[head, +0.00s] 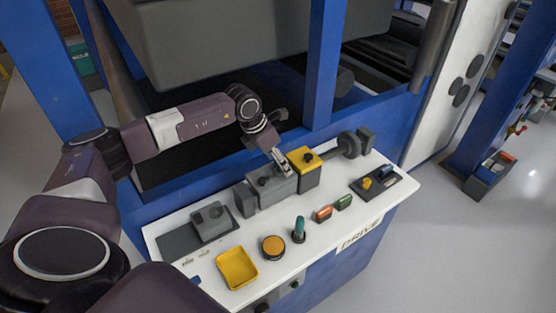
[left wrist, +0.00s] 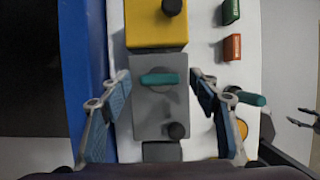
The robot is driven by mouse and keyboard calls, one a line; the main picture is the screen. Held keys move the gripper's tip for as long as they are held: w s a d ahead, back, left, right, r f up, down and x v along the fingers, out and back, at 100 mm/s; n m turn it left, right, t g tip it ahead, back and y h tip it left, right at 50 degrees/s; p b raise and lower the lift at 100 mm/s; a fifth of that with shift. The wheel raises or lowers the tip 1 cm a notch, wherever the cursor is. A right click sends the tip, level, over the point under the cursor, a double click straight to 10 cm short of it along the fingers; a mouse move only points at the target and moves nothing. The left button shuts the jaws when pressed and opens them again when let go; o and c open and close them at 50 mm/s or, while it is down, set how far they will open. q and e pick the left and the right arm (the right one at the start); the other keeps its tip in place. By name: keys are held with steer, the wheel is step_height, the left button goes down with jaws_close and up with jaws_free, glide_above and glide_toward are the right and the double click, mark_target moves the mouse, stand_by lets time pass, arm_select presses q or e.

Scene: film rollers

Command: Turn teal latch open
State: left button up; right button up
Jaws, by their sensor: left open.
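The teal latch (left wrist: 158,79) is a short bar on the face of a grey box (left wrist: 146,120) and lies crosswise in the left wrist view. In the head view the same grey box (head: 272,188) stands on the white panel, and the latch cannot be made out there. My left gripper (left wrist: 163,125) is open, its fingers apart on either side of the box, with nothing held. In the head view it (head: 283,168) is over the box. A dark pronged shape at the right edge of the wrist view may be my right gripper (left wrist: 300,119); its jaw state is unclear.
A yellow box (head: 304,172) adjoins the grey box. The white panel (head: 330,221) also holds a teal-topped upright lever (head: 299,229), a yellow tray (head: 237,268), an orange button (head: 273,247), and red and green buttons. A blue post (head: 325,65) rises behind.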

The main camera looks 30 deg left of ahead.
arm_select(q)
steer(key=c, duration=1.2)
steer(key=shift+o, duration=0.2)
arm_select(e)
steer(key=shift+s+f, duration=0.1)
steer(key=shift+s, duration=0.6)
